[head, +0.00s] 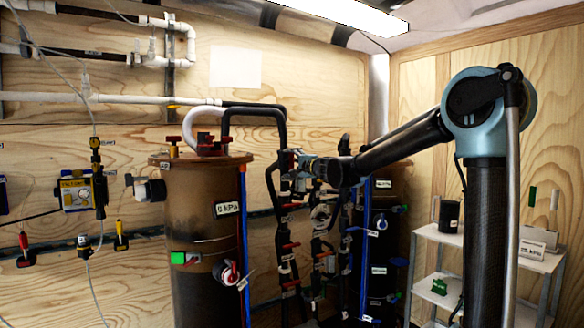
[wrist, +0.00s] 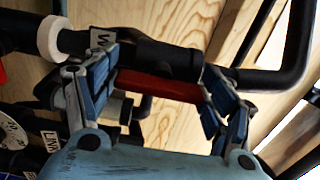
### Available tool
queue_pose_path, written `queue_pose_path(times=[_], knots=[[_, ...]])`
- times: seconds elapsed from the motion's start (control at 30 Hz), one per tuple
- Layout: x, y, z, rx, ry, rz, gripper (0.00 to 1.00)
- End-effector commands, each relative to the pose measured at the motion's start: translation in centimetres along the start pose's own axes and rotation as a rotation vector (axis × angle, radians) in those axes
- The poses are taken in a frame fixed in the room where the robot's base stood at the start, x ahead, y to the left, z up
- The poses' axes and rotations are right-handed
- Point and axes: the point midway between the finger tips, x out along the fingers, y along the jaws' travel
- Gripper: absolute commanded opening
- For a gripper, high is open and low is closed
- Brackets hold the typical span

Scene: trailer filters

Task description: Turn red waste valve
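A red valve handle (wrist: 158,86) sits on a dark pipe, centred in the wrist view. A label partly hidden beside it starts with what looks like a "W". My gripper (wrist: 162,85) has its two blue-padded fingers spread wide, one near each end of the red handle. I cannot tell whether the pads touch it. In the head view my gripper (head: 294,163) reaches in from the right to the upper part of the dark pipes, and this handle is not clearly visible there.
A brown filter tank (head: 205,245) stands left of my gripper. Several other red-handled valves sit lower on the dark pipes (head: 283,225). A white shelf (head: 440,238) stands at the right. In the wrist view a white ring (wrist: 52,38) is on the pipe at left.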

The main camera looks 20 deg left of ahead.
Motion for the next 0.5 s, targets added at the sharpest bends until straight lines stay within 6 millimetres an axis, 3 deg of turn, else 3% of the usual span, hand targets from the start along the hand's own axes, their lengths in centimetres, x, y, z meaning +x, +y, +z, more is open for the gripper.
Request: queue_pose_path(times=[0.07, 0.5], knots=[[-0.09, 0.12, 0.10, -0.001, -0.002, 0.000, 0.93], [-0.17, -0.02, 0.03, 0.001, 0.000, 0.000, 0.93]])
